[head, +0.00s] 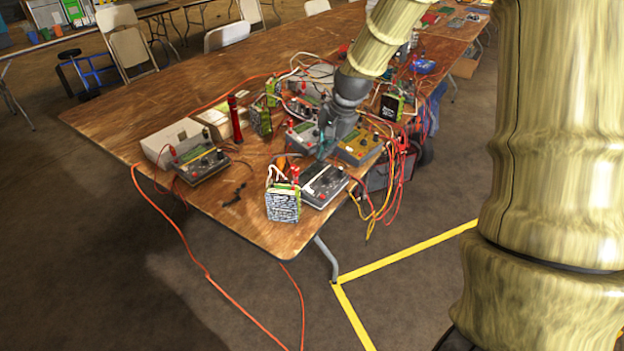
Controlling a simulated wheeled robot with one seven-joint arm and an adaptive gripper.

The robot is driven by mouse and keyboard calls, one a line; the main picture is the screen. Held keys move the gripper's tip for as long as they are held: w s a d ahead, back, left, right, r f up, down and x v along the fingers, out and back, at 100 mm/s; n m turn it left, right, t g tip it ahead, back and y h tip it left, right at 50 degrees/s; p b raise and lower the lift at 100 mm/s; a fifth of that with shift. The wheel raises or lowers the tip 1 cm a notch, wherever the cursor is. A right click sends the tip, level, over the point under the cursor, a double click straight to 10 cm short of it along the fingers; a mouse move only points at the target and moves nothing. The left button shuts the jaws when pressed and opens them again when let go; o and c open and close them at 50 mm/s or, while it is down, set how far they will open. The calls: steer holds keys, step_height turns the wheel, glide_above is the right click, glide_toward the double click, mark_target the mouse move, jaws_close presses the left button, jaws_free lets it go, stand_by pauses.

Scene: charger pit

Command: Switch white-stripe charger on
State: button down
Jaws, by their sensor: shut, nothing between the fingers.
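The charger with a pale, whitish stripe (325,187) lies near the front right edge of the table, its knob and face up. Its switch and whether it is lit are too small to tell. My gripper (322,156) is shut and empty, pointing down just behind and above this charger. I cannot tell whether the fingertips touch anything.
A battery pack (283,203) stands left of the charger. A yellow-faced charger (358,147) lies behind right, and another charger (201,162) lies left. Cables crowd the right edge. The wooden table (235,215) is fairly clear at front left.

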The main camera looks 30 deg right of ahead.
mark_target(314, 190)
steer(key=shift+w+a+f, duration=0.1)
steer(key=shift+p+x, duration=0.9)
steer(key=shift+x, duration=6)
steer(key=shift+w+p, duration=0.1)
steer(key=shift+p, duration=0.3)
steer(key=shift+f+g, duration=0.2)
steer(key=shift+g, duration=0.1)
steer(key=shift+s+d+f+p, duration=0.1)
steer(key=shift+s+d+p, duration=0.25)
steer(key=shift+s, duration=0.4)
